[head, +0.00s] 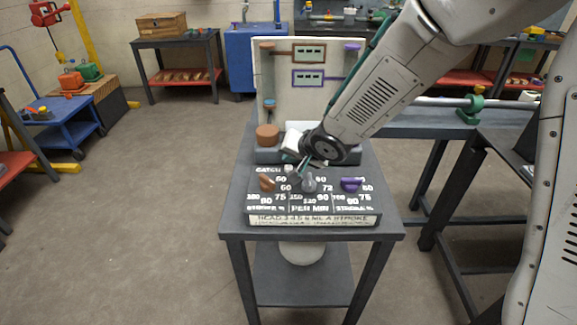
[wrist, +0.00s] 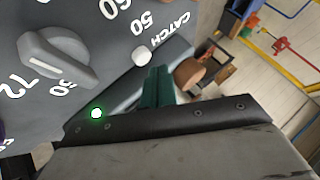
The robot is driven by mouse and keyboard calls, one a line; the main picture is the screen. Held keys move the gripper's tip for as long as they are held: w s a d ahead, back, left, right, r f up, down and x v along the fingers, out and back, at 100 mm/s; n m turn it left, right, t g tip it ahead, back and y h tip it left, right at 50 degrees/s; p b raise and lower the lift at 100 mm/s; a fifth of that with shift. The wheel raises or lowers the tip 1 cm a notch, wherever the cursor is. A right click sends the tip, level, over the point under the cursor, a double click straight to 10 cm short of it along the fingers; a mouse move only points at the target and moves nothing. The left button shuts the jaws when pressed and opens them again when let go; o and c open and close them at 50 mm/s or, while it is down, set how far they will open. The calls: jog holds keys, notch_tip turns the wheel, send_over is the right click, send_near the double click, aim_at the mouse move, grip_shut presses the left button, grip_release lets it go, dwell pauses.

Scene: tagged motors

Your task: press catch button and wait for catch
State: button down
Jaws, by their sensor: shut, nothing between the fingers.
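The control panel (head: 330,208) lies on a dark table, with an orange knob (head: 266,183), a grey knob (head: 309,183) and a purple knob (head: 351,184). The word CATCH is printed at its far left. In the wrist view a small whitish round button (wrist: 141,56) sits beside that word. My gripper (wrist: 157,72) has its green fingers shut and empty, with the tips close beside the button; I cannot tell whether they touch it. A bright green-white light (wrist: 96,113) glows near the gripper's dark edge. In the head view my gripper (head: 302,165) partly hides the button area.
Behind the panel stands a white upright board (head: 310,80) with two small displays and coloured columns. A brown cylinder (head: 267,134) stands at its left foot. A table (head: 440,125) with a rod stands to the right. The floor on the left is open.

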notch_tip(320, 180, up, 6)
dwell(0.6)
dwell(0.6)
